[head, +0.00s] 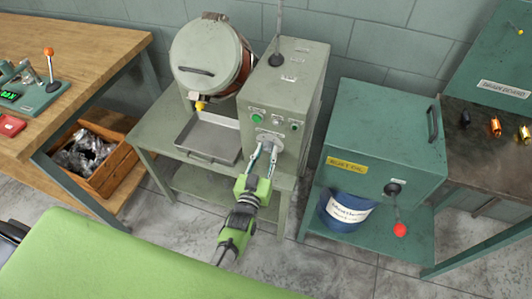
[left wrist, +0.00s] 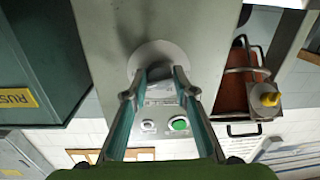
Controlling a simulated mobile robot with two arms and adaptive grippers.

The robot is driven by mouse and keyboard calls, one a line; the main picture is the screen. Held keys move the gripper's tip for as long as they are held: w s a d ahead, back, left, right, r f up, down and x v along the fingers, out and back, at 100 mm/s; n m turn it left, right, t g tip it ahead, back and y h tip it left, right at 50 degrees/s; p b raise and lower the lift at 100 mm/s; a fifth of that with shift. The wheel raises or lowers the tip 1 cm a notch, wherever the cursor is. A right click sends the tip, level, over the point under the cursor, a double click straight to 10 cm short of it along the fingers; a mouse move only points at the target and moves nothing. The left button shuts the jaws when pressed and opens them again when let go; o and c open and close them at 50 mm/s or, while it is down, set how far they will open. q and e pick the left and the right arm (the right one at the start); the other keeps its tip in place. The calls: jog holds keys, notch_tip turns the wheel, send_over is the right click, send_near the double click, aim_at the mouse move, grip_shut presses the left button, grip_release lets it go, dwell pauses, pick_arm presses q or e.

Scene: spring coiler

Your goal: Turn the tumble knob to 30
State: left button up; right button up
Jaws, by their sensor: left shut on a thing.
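The tumble knob's pale round dial (head: 270,136) is low on the front of the grey-green control box (head: 290,85). In the left wrist view, the dial (left wrist: 155,55) shows just beyond my fingertips. My left gripper (head: 264,150) reaches the dial from the front, and its fingers (left wrist: 159,76) are shut on the tumble knob at its middle. The fingers hide most of the knob, and I cannot read its pointer or the scale numbers. A green button (head: 257,115) sits above the dial. My right gripper is not in view.
A drum tumbler (head: 208,55) and a metal tray (head: 209,136) stand left of the control box. A teal oil cabinet (head: 385,130) with a red-knobbed lever (head: 399,229) stands to the right. A wooden bench (head: 75,45) is at the left.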

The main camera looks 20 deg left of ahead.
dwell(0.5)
pick_arm(q)
jog(key=o, duration=1.1)
jog(key=shift+d, duration=0.1)
jog(key=s, duration=1.2)
jog(key=shift+d+r, duration=0.1)
jog(key=shift+d, duration=0.05)
